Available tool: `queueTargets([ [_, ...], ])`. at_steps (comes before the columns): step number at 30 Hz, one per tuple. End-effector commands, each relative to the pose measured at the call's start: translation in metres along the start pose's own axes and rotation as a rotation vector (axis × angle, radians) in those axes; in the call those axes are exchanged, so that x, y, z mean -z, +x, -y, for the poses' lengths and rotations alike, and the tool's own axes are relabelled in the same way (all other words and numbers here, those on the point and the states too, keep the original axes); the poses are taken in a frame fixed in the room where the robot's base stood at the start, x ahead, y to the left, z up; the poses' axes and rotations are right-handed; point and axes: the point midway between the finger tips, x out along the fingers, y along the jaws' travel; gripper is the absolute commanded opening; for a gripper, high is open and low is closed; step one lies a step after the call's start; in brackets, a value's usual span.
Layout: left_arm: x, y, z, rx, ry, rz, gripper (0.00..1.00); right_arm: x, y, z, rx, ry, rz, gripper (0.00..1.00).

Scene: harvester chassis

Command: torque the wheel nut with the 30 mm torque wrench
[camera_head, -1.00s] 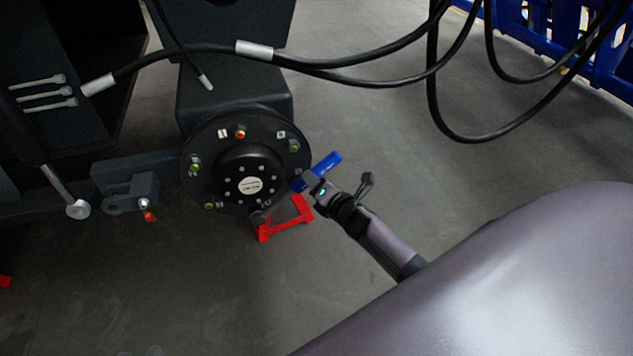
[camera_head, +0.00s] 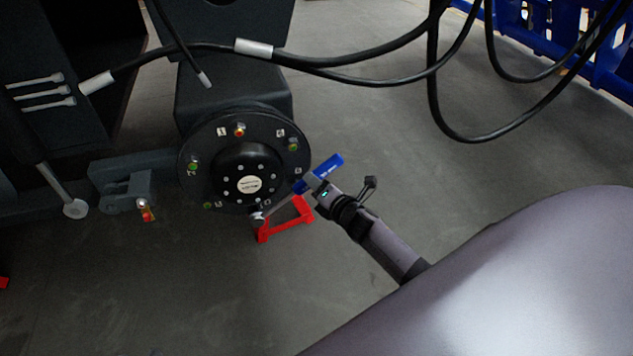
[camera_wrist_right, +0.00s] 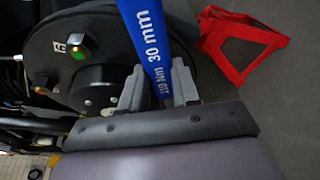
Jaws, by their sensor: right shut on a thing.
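The black wheel hub (camera_head: 216,140) carries several nuts with coloured marks around its flange. I cannot tell whether the head sits on a nut. My right gripper (camera_head: 309,184) is shut on the wrench handle. In the right wrist view, the blue handle (camera_wrist_right: 150,45) printed "30 mm" lies between the fingers of my right gripper (camera_wrist_right: 158,88). My left gripper is not in view.
A red stand (camera_head: 287,222) is on the floor just below the wrench. Black hoses (camera_head: 350,72) hang across the top. A grey bracket (camera_head: 122,185) juts out left of the hub. Blue racks (camera_head: 590,45) stand at the upper right.

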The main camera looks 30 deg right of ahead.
Motion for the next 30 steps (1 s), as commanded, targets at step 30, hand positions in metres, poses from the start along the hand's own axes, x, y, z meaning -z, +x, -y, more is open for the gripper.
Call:
queueTargets([
  [30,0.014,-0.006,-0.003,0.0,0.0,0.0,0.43,0.015,-0.048,-0.004,-0.006,0.001,0.001,0.0],
])
